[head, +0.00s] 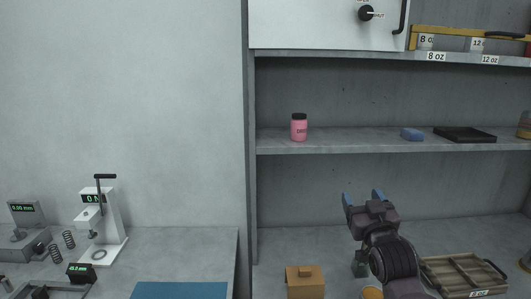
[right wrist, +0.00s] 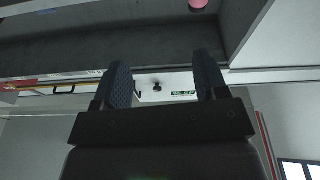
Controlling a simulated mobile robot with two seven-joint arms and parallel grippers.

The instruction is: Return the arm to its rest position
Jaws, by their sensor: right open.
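My right gripper (head: 363,199) is raised in front of the lower shelf bay in the head view, its blue fingertips pointing up. In the right wrist view its two dark, ribbed fingers (right wrist: 164,82) stand apart with nothing between them. The right arm comes up from the bottom right of the head view. My left gripper and left arm are not in view.
A shelf (head: 350,146) holds a pink jar (head: 299,130), a blue block (head: 411,134) and a black tray (head: 464,135). Below are a brown box (head: 304,281) and a divided tray (head: 462,274). Gauges and a press (head: 112,225) stand left, near a blue mat (head: 180,290).

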